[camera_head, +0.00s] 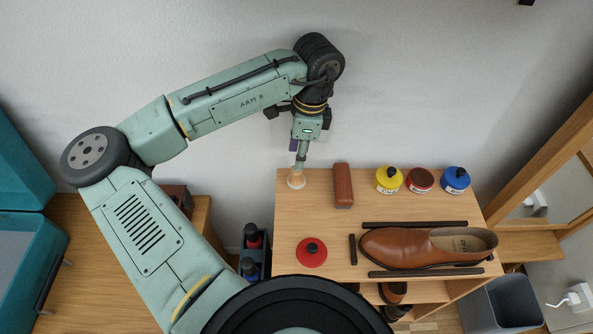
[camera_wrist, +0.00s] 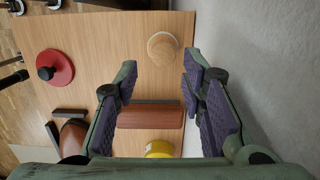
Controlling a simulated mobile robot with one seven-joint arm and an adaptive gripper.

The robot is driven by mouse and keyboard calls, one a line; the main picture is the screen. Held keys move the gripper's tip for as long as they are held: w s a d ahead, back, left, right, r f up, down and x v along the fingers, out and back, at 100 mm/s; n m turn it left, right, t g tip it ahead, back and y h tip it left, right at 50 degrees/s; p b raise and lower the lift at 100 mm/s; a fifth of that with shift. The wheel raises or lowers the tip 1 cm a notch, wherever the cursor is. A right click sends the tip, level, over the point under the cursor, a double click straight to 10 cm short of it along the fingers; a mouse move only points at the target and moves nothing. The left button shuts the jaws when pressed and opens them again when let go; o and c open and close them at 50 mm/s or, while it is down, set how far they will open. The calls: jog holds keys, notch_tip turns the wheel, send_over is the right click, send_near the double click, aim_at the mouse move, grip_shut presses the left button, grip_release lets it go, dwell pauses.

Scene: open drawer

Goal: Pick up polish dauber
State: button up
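The head view does not clearly show the gap between fingers and dauber.
A brown block-shaped brush (camera_head: 343,185) lies right of the dauber, and yellow (camera_head: 388,182), dark red (camera_head: 420,182) and blue (camera_head: 455,182) tins stand farther right. A red disc with a black knob (camera_head: 311,252) and a brown shoe (camera_head: 410,248) are nearer. The wall (camera_wrist: 245,70) is close behind.

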aim_at(295, 172)
jog(key=f, duration=0.2)
jog(key=f+p, duration=0.1)
jog(key=f, duration=0.4)
jog(key=shift+w+a+f, duration=0.2)
jog(key=shift+a+f, duration=0.1)
jog(key=shift+f, duration=0.05)
grip_shut()
jog(key=shift+r, duration=0.1)
jog(key=shift+r, duration=0.4)
jog(key=shift+s+r+b, duration=0.25)
jog(key=shift+r, duration=0.35)
jog(key=shift+s+r+b, duration=0.25)
jog(key=shift+r, duration=0.35)
jog(key=s+a+r+b, duration=0.1)
jog(key=s+a+b, duration=0.1)
jog(key=s, duration=1.2)
jog(key=shift+s+a+r, duration=0.35)
jog(key=shift+s, duration=0.05)
